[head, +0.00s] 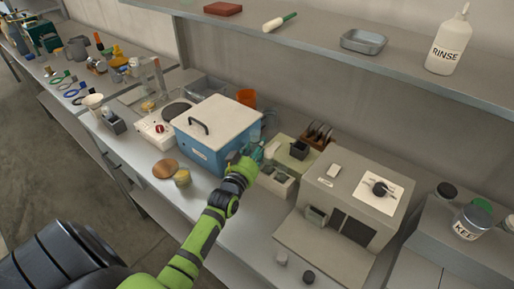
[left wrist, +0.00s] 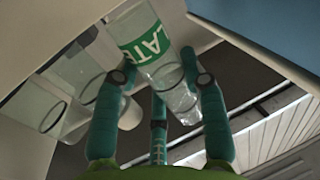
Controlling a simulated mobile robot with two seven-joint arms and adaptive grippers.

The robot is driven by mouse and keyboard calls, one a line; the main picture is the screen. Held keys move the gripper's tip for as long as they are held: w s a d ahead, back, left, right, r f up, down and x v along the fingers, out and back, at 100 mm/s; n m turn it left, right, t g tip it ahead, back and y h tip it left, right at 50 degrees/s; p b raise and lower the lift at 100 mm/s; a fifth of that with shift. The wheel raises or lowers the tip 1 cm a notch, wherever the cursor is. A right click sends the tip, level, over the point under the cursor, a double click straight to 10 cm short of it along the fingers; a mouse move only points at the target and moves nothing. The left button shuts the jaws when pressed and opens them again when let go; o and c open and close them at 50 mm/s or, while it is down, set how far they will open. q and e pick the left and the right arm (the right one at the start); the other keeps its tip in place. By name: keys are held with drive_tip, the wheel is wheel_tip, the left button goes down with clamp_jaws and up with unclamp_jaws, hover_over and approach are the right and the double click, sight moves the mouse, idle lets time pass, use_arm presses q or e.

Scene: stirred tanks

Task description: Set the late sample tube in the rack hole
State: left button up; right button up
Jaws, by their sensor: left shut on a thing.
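The late sample tube (left wrist: 150,42) is a clear tube with a green band reading LATE. In the left wrist view it stands tilted between the teal fingers of my left gripper (left wrist: 165,80), which is shut on it. In the head view my left gripper (head: 251,154) is beside the right side of the blue box, above the bench; the tube is too small and covered there to make out clearly. Clear tube-like vessels (left wrist: 38,103) show left of the fingers in the wrist view. I cannot pick out the rack hole for certain. My right gripper is not in view.
The blue box with a pale lid (head: 216,124) stands close left of the gripper. A pale block with openings (head: 277,180) is just right of it, then a large grey machine (head: 349,200). A shelf (head: 340,47) runs above.

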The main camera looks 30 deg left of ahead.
use_arm(q)
drive_tip(key=shift+f+b, duration=0.45)
drive_tip(key=shift+f, duration=0.1)
drive_tip(key=o, duration=0.9)
drive_tip(key=shift+r, duration=0.3)
drive_tip(key=shift+r+p, duration=0.5)
drive_tip(key=shift+p, duration=0.1)
drive_tip(key=s+d+b, duration=0.2)
drive_tip(key=s, duration=0.9)
drive_tip(key=shift+s+f, duration=0.15)
drive_tip(key=shift+s, duration=0.25)
